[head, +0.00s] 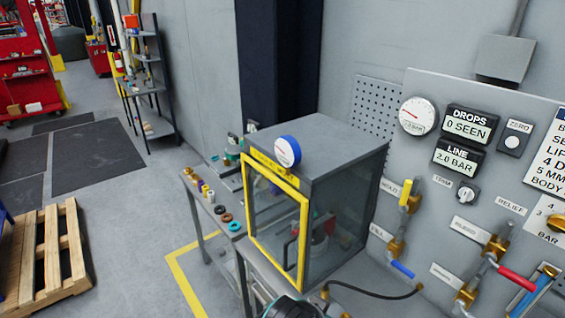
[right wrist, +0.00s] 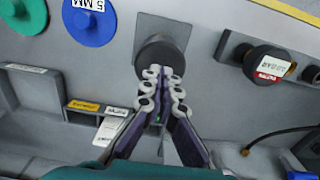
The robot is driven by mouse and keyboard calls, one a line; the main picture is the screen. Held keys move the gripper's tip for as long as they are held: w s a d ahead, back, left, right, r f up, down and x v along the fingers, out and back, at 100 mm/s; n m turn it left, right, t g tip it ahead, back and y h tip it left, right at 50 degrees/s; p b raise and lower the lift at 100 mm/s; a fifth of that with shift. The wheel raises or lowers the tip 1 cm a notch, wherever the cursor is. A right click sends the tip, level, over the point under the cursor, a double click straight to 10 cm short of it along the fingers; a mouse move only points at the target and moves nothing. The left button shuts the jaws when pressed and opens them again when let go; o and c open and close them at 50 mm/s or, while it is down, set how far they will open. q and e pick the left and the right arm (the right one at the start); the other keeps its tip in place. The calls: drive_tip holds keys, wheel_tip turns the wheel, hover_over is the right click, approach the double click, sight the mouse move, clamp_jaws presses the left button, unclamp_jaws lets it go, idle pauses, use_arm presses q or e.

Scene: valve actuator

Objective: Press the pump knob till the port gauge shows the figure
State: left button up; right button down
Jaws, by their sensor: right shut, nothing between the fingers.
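My right gripper (right wrist: 163,76) is shut and empty in the right wrist view. Its fingertips overlap the lower part of a dark round knob (right wrist: 160,50) on a grey plate; I cannot tell whether they touch it. The knob's own label is not readable, so I cannot confirm it is the pump knob. In the head view a white dial gauge with a red needle (head: 418,116) is on the wall panel. A blue-rimmed round gauge (head: 287,151) is on top of the cabinet, its face too small to read. Which is the port gauge is unclear. My left gripper is not in view.
The cabinet (head: 345,150) has a yellow-framed front. The panel has a DROPS display (head: 468,127) reading 0 SEEN, a LINE display (head: 457,157) in BAR, and several valves. Another dark knob (right wrist: 262,60) and blue and green discs (right wrist: 90,20) flank the gripper.

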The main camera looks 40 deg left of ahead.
drive_tip(key=shift+f+b, duration=2.9)
drive_tip(key=shift+f, duration=0.4)
drive_tip(key=shift+r, duration=0.1)
drive_tip(key=shift+r+p, duration=2.4)
drive_tip(key=shift+r, duration=1)
drive_tip(key=shift+s+a+b, duration=0.1)
drive_tip(key=shift+a+b, duration=0.15)
drive_tip(key=shift+b, duration=0.3)
drive_tip(key=s+a+f+n+t+b, duration=0.2)
drive_tip(key=s+a+t+b, duration=0.5)
drive_tip(key=b, duration=0.8)
drive_tip(key=s+a, duration=0.3)
drive_tip(key=s, duration=0.1)
drive_tip(key=shift+f+n+b, duration=0.3)
drive_tip(key=shift+f+b, duration=0.05)
drive_tip(key=shift+f, duration=0.05)
